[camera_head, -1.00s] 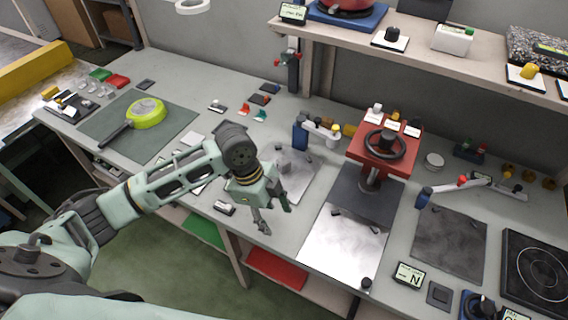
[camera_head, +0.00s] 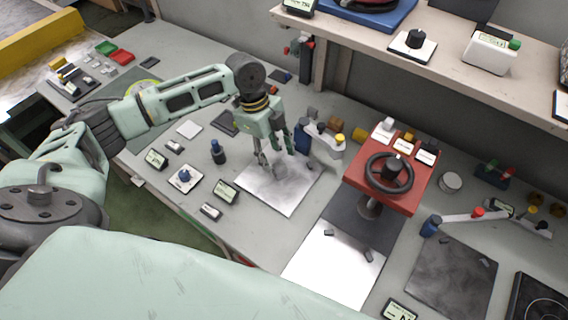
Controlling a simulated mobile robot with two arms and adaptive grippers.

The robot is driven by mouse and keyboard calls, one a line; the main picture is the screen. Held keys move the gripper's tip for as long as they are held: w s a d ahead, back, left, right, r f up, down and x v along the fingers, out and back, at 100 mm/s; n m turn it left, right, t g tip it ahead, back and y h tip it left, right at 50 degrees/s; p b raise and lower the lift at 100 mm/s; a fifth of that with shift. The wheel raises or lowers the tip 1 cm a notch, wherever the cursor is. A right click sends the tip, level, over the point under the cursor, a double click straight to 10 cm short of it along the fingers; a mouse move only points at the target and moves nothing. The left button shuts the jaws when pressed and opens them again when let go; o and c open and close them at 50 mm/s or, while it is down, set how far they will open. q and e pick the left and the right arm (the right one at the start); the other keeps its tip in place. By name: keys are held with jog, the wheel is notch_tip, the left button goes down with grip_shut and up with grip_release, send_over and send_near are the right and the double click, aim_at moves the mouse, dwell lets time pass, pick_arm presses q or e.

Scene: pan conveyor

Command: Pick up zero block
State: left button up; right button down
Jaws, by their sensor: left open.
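My left gripper (camera_head: 278,162) points down, open, over the back left part of a shiny silver plate (camera_head: 290,198) on the bench. No block shows between its fingers, though they hide part of the plate. I cannot tell which thing is the zero block. Small grey blocks with pale tops lie left of the plate: one near its front left corner (camera_head: 210,211) and another farther left (camera_head: 174,147), both apart from the gripper. My right gripper is not in view.
A blue-and-white jointed arm (camera_head: 322,142) stands close right of the gripper. A red stand with a black handwheel (camera_head: 390,173) is farther right.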

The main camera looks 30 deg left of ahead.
aim_at(279, 167)
pick_arm(q)
jog(key=p+x, duration=0.1)
jog(key=x, duration=0.2)
jog(key=shift+s+d+p, duration=0.1)
jog(key=shift+d+p, duration=0.05)
jog(key=shift+p, duration=0.2)
jog(key=shift+x, duration=1.15)
jog(key=shift+w+f, duration=0.25)
jog(key=c, duration=0.9)
jog(key=shift+s, duration=0.1)
grip_shut()
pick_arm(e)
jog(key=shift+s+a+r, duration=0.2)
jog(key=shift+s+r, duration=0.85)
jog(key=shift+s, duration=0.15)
